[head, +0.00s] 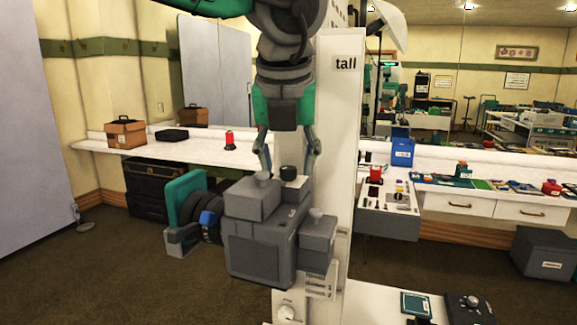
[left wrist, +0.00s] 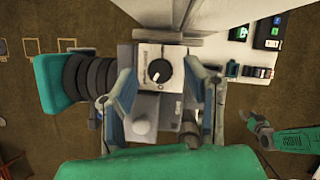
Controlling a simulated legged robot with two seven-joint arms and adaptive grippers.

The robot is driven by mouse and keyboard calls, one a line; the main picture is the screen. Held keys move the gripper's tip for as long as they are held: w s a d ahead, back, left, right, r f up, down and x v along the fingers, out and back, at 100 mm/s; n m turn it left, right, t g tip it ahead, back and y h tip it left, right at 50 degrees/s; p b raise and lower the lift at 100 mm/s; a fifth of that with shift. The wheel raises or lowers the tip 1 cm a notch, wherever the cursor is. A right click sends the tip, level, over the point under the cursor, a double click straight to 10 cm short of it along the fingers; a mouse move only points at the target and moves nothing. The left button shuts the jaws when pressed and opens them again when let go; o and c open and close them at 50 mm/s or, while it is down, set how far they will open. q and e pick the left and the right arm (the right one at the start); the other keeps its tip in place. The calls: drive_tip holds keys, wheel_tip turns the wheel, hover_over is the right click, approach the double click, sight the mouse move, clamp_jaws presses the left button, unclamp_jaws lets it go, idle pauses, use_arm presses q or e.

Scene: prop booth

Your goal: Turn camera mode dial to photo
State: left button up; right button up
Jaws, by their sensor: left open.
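The grey camera (head: 262,250) sits on a white stand, its dark ribbed lens (head: 208,228) with a green hood facing left. I cannot read the markings. My left gripper (head: 289,160) is open above the camera, pointing down. Its fingers stand on either side of the dial, apart from it in the left wrist view. A green arm end at the right there (left wrist: 262,133) may be my right gripper.
A white column (head: 338,110) marked "tall" rises just behind the camera. A label plate (head: 319,283) hangs on its lower right. A white knob (head: 286,312) is below it. Benches with boxes line the wall, with carpet between.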

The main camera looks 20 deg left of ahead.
use_arm(q)
drive_tip(key=shift+w+f, duration=0.3)
drive_tip(key=shift+f, duration=0.25)
drive_tip(key=shift+s, duration=0.1)
clamp_jaws()
drive_tip(key=shift+r, duration=0.1)
drive_tip(key=m+h+p, duration=0.1)
drive_tip(key=m+p, duration=0.2)
drive_tip(key=shift+a+r+p, duration=0.15)
drive_tip(key=shift+p, duration=0.25)
drive_tip(key=shift+m+h+p, duration=0.7)
drive_tip(key=shift+m+p, duration=0.8)
drive_tip(key=shift+p, duration=0.05)
